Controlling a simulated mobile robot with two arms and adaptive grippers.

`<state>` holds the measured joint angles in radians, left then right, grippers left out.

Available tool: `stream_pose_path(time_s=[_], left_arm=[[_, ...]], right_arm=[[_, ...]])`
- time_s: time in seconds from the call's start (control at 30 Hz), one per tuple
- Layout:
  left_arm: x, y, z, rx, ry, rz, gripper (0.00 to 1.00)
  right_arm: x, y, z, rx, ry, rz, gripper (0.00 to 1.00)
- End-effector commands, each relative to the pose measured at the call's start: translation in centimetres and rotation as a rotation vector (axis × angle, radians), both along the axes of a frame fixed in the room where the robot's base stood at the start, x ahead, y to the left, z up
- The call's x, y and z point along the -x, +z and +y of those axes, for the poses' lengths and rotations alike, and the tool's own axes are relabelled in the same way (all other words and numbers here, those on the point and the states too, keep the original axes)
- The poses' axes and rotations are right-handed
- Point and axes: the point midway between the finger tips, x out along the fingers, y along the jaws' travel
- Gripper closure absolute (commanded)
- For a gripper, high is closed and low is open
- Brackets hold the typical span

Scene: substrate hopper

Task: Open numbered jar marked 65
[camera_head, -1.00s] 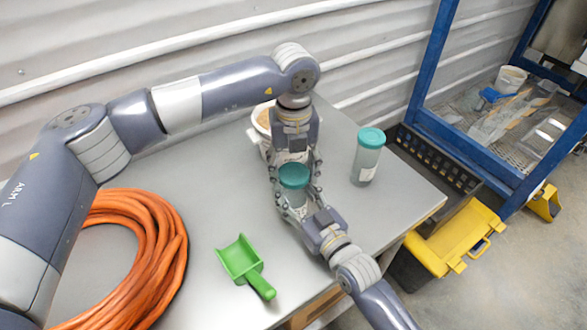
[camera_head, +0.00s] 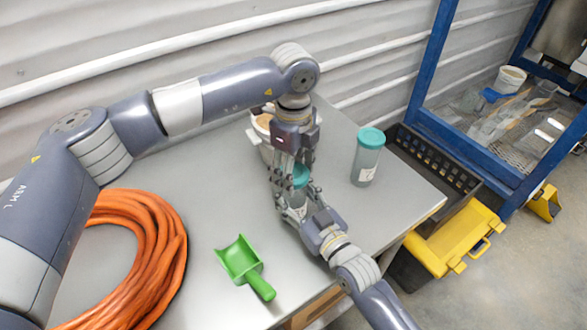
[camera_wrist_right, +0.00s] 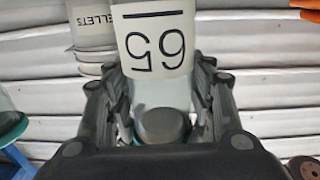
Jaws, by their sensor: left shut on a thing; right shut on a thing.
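The jar marked 65 shows its white label (camera_wrist_right: 157,45), upside down, in the right wrist view. In the head view its teal lid (camera_head: 300,177) shows between my gripper fingers, with the body mostly hidden. My right gripper (camera_head: 296,199) is shut on the jar body from the front right, fingers on both sides. My left gripper (camera_head: 291,170) points down from above and is shut on the lid. I cannot tell whether the lid is loose. A second teal-lidded jar (camera_head: 367,162) stands upright to the right on the table.
A tub with brown contents (camera_head: 262,125) stands behind my left gripper. A green scoop (camera_head: 242,262) and an orange hose coil (camera_head: 165,240) lie on the grey table (camera_head: 210,205). A black crate (camera_head: 430,160) and a yellow-lidded box (camera_head: 460,235) are beyond its right edge.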

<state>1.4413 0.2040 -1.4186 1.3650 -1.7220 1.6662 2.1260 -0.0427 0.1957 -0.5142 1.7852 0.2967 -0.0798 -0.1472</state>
Motion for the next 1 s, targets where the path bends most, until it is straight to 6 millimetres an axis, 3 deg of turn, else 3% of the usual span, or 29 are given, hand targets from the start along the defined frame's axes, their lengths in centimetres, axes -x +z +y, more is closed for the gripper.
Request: stream_pose_path(time_s=[1.0], left_arm=[[0.0, 2.3, 0.0, 0.000, -0.001, 0.000, 0.73]], right_arm=[[0.0, 0.0, 0.0, 0.000, 0.000, 0.000, 1.00]])
